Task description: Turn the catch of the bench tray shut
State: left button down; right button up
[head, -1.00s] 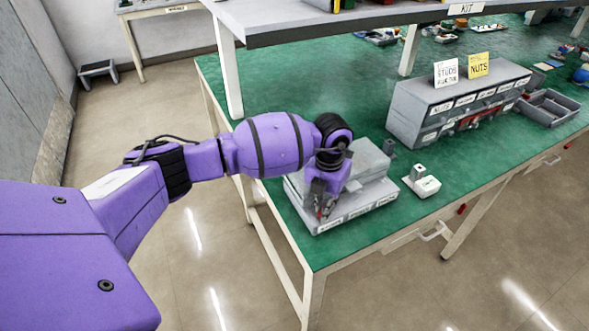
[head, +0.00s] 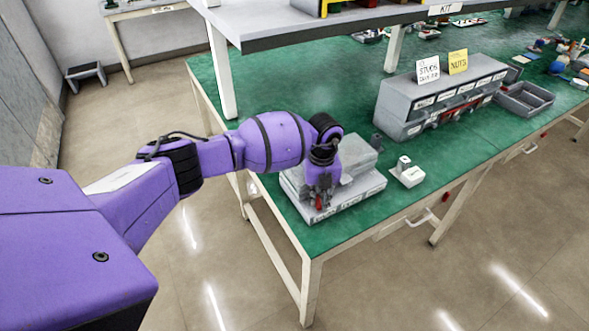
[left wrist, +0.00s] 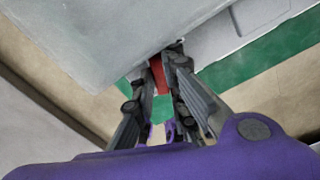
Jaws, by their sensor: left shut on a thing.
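The grey bench tray (head: 362,194) sits on the near left corner of the green bench, with a labelled front and a raised grey block on top. My left gripper (head: 319,204) points down at the tray's front left part. Its fingers are closed on a small red catch (head: 319,201). In the left wrist view the red catch (left wrist: 158,72) shows between the two dark fingertips (left wrist: 163,62), next to the pale grey tray wall (left wrist: 90,40). The fingers and arm hide part of the catch and the tray. My right gripper is out of view.
A small white block with a post (head: 407,176) stands just right of the tray. A grey drawer unit (head: 440,100) with two cards and an open grey bin (head: 525,99) stand farther right. A grey shelf (head: 310,27) hangs over the bench's back.

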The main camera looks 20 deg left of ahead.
aim_at(318, 200)
pick_arm(q)
jog(key=shift+w+r, duration=0.25)
jog(key=shift+r, duration=0.1)
jog(key=c, duration=2)
grip_release()
jog(key=shift+c, duration=0.2)
jog(key=shift+s+f, duration=0.1)
notch_tip(318, 200, up, 12)
